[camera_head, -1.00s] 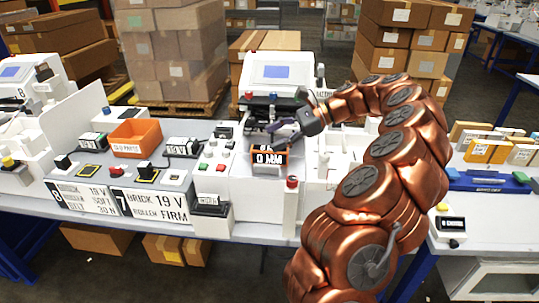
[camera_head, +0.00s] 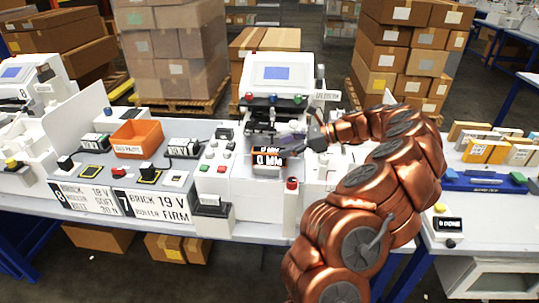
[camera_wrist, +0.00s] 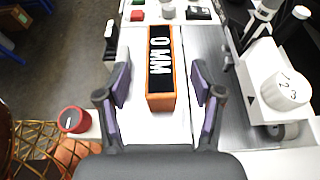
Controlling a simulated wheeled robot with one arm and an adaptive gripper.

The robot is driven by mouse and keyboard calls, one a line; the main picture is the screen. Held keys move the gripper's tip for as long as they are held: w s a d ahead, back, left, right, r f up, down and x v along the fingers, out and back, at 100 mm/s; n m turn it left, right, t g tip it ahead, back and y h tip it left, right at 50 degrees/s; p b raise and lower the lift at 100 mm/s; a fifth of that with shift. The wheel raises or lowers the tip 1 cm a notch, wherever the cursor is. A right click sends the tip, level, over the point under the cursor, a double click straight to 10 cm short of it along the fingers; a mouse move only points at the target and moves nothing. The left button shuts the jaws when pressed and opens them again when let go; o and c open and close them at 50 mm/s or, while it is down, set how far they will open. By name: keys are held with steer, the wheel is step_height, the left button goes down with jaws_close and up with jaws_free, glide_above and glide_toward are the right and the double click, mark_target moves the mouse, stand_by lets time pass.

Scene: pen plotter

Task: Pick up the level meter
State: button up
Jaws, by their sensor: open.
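The level meter (camera_head: 268,161) is an orange box with a black face reading "0 MM". It sits at the front of the white machine in the middle of the bench. In the wrist view the meter (camera_wrist: 161,70) lies lengthwise between my two purple-padded fingers. My gripper (camera_wrist: 160,84) is open, with a visible gap on each side of the meter. In the head view my gripper (camera_head: 291,141) is at the meter, just behind and to the right of it, and its fingers are hard to make out there.
A red knob (camera_head: 292,183) stands right of the meter. Coloured buttons (camera_head: 213,155) are on a panel to its left. In the wrist view a white numbered dial (camera_wrist: 287,89) is close on the right. An orange bin (camera_head: 136,138) stands further left.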

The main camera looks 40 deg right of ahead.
mark_target(275, 150)
steer(key=shift+f+p+x, duration=0.1)
steer(key=shift+p+x, duration=0.45)
steer(key=shift+x, duration=0.85)
steer(key=shift+f+p+x, duration=0.15)
steer(key=shift+p+x, duration=0.35)
steer(key=shift+x, duration=0.9)
steer(key=shift+d+r, duration=0.1)
steer(key=shift+d, duration=0.05)
jaws_close()
